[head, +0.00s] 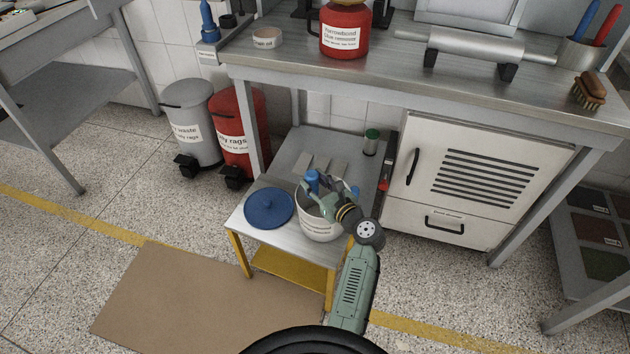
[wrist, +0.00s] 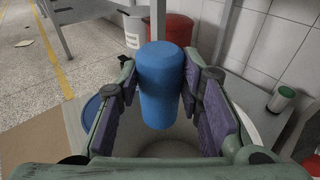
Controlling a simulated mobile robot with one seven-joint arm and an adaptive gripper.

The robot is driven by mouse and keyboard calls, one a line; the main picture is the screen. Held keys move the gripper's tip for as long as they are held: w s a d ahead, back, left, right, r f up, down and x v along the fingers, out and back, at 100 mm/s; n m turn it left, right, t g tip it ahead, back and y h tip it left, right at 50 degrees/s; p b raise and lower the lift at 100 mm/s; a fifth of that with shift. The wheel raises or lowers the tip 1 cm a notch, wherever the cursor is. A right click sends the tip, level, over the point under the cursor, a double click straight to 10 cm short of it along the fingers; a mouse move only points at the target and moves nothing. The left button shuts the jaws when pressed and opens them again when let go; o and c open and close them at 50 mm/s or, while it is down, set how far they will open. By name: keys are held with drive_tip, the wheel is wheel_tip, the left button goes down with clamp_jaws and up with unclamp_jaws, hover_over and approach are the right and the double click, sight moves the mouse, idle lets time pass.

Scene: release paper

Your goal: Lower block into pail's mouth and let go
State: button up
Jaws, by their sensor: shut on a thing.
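The block is a blue rounded cylinder (wrist: 161,85), held upright between the finger pads of my gripper (wrist: 162,100) in the wrist view. In the head view the block's blue top (head: 312,180) shows above the pail's mouth. The pail is white (head: 321,228) with a label and stands on a small metal-topped stool. My gripper (head: 318,190) is over the pail's mouth and shut on the block. In the wrist view the pail's pale inside (wrist: 170,148) shows below the block. How deep the block's lower end sits is hard to tell.
A blue lid (head: 269,208) lies on the stool (head: 246,236) left of the pail. A green-capped container (head: 371,142) stands on the shelf behind. A white cabinet (head: 470,180) is to the right, and red (head: 238,130) and grey (head: 188,120) bins are at the back left.

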drive_tip(key=o, duration=1.3)
drive_tip(key=shift+c, duration=0.2)
drive_tip(key=v, duration=1.2)
